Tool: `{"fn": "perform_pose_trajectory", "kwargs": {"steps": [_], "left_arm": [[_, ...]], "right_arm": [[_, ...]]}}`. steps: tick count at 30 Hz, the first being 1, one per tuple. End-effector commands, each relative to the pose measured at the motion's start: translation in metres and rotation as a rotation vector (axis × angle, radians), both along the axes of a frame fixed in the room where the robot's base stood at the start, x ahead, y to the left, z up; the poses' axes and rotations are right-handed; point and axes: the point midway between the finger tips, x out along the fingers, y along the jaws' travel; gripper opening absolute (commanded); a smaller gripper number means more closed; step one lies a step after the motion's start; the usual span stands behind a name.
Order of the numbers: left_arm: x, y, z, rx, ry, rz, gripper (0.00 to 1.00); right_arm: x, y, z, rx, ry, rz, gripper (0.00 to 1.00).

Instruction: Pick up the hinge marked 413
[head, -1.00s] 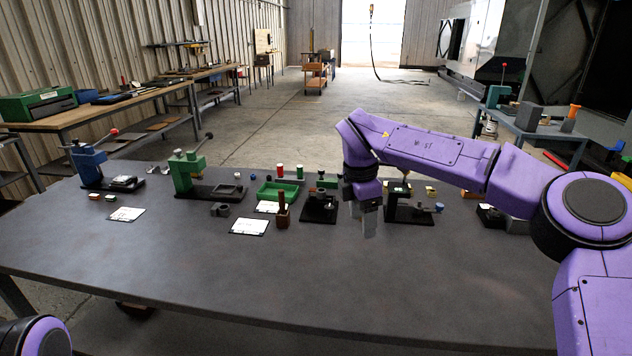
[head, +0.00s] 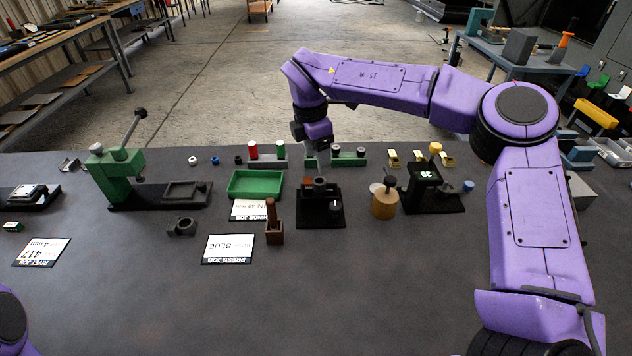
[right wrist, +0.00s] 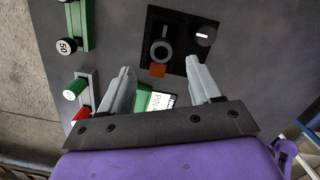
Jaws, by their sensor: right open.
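I cannot read a 413 mark on anything. Small brass pieces (head: 419,157) stand in a row at the back right, and a bent grey metal piece (head: 68,165) lies at the far left. I cannot tell which of these, if any, is the hinge. My right gripper (head: 312,155) is at the back of the table, behind the black fixture (head: 320,212), its fingers partly hidden among the pin racks. In the right wrist view the right gripper (right wrist: 158,70) is open and empty, the black fixture (right wrist: 172,45) lying beyond its fingertips. My left gripper is out of view.
A green tray (head: 255,184), a rack with red and green pins (head: 267,155), a wooden block with a handle (head: 273,232) and a green press (head: 117,175) stand nearby. A wooden-based tool (head: 384,203) and a black stand (head: 432,195) are at right. The front table is clear.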

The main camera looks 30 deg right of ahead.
Motion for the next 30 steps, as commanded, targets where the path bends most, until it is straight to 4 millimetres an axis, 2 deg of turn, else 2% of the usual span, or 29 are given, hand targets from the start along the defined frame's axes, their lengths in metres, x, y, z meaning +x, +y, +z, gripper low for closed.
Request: {"fn": "perform_pose_trajectory", "kwargs": {"steps": [5,9,12,15,20,21,26,27,30], "left_arm": [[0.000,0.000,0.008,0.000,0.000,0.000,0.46],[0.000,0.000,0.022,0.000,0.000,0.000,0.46],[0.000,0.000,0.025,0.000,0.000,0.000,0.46],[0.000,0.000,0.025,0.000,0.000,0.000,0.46],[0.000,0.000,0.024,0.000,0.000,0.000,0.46],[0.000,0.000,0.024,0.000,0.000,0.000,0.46],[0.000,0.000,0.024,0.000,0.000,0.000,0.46],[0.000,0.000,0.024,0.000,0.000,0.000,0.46],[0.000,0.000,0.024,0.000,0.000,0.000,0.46]], "right_arm": [[0.001,0.001,-0.020,0.000,0.002,0.007,0.63],[0.000,0.001,-0.043,0.001,0.006,0.006,0.63],[0.000,-0.002,-0.061,0.001,0.002,0.004,0.63],[0.000,-0.004,-0.068,0.001,0.000,0.002,0.63],[0.000,-0.004,-0.069,0.001,-0.002,0.002,0.63],[0.000,-0.004,-0.069,0.001,-0.002,0.002,0.57],[0.000,-0.004,-0.069,0.000,-0.001,0.002,0.05],[0.000,-0.004,-0.069,0.000,-0.001,0.002,0.00],[0.000,-0.004,-0.069,0.001,-0.002,0.002,0.00]]}}
